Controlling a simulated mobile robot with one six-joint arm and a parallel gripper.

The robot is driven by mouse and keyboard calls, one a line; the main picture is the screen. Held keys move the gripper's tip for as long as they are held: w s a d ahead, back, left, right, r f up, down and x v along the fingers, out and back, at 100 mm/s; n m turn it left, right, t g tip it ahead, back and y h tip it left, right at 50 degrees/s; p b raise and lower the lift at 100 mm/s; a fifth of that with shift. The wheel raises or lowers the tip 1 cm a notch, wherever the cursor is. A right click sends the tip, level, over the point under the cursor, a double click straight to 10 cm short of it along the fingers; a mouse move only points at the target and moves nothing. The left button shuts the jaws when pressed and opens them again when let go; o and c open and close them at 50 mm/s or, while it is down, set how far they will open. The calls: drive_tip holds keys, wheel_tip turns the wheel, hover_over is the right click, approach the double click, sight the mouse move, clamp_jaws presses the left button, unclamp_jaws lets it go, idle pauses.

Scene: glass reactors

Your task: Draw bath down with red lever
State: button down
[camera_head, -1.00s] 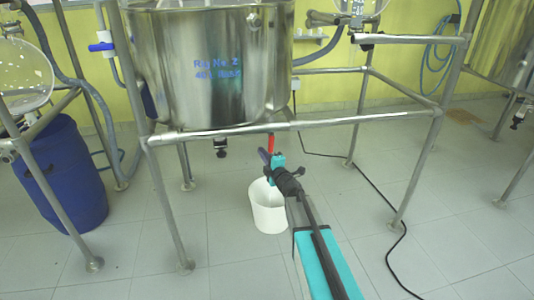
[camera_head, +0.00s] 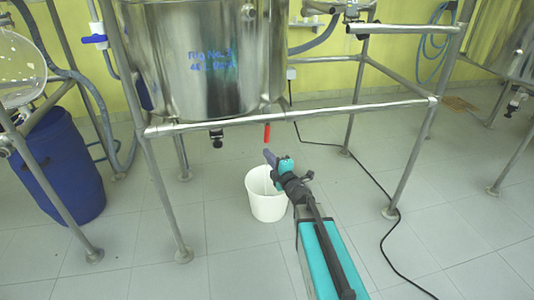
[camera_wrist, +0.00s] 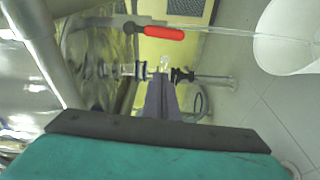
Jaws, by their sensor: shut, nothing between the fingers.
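The red lever (camera_head: 267,133) hangs down below the steel bath (camera_head: 205,70), above the white bucket (camera_head: 267,207). In the wrist view the red lever (camera_wrist: 163,32) lies lengthwise, pointing toward the bucket (camera_wrist: 290,40). A thin clear streak (camera_wrist: 225,32), which looks like a stream of liquid, runs beside the lever into the bucket's mouth. My gripper (camera_head: 268,154) is shut and empty, just below the lever and apart from it. In the wrist view my gripper's fingertips (camera_wrist: 161,78) also sit clear of the lever. The liquid level inside the bath is hidden.
A steel frame with a front crossbar (camera_head: 285,116) and legs surrounds the bath. A second black-handled fitting (camera_head: 216,137) hangs under the bath. A blue drum (camera_head: 58,170) stands at left. A black cable (camera_head: 385,235) lies on the floor at right.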

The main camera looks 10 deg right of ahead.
idle(0.4)
drive_tip(key=s+a+g+p, duration=0.1)
drive_tip(key=s+a+p, duration=0.25)
drive_tip(key=p, duration=0.55)
drive_tip(key=s+d+f+m+g+h+p, duration=0.25)
drive_tip(key=s+f+m+g+p, duration=0.4)
drive_tip(key=s+f, duration=0.45)
drive_tip(key=s+d+f+m+g+h+p, duration=0.2)
drive_tip(key=s+f+m+g+h+p, duration=0.35)
drive_tip(key=s, duration=0.75)
drive_tip(key=s+a+f+m+g+y+p, duration=0.1)
drive_tip(key=s+m+g, duration=0.3)
drive_tip(key=s, duration=0.9)
drive_tip(key=s+a+f+m+g+y+p, duration=0.1)
drive_tip(key=s+g, duration=0.5)
drive_tip(key=s, duration=0.7)
drive_tip(key=a+f+m+y, duration=0.1)
drive_tip(key=a+m, duration=0.1)
drive_tip(key=shift+s+f+m+y+p, duration=0.2)
drive_tip(key=shift+s+m+y+p, duration=0.1)
drive_tip(key=shift+s+m, duration=0.1)
